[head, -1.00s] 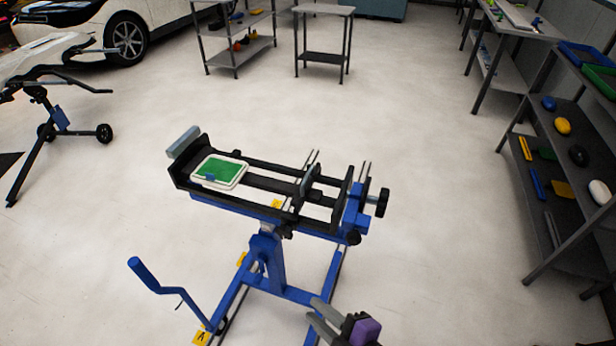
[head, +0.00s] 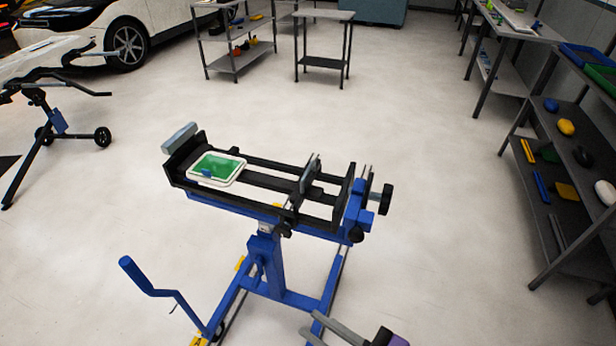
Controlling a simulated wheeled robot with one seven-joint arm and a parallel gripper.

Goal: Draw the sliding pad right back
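A blue stand (head: 268,262) carries a black twin-rail frame. What looks like the sliding pad (head: 309,174) is an upright dark plate across the rails, right of their middle. It stands apart from the black end plate (head: 343,193) at the right, which has a blue block and black knob (head: 387,199) behind it. My gripper (head: 309,326) is at the bottom edge, below and in front of the stand, partly cut off. Its two grey fingers are spread apart, with nothing seen between them. It is well clear of the pad.
A white-rimmed green tray (head: 216,167) with a small blue item lies on the frame's left end. A blue crank handle (head: 146,280) juts out at lower left. Shelving (head: 560,195) stands at right, another stand at far left. The floor between is open.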

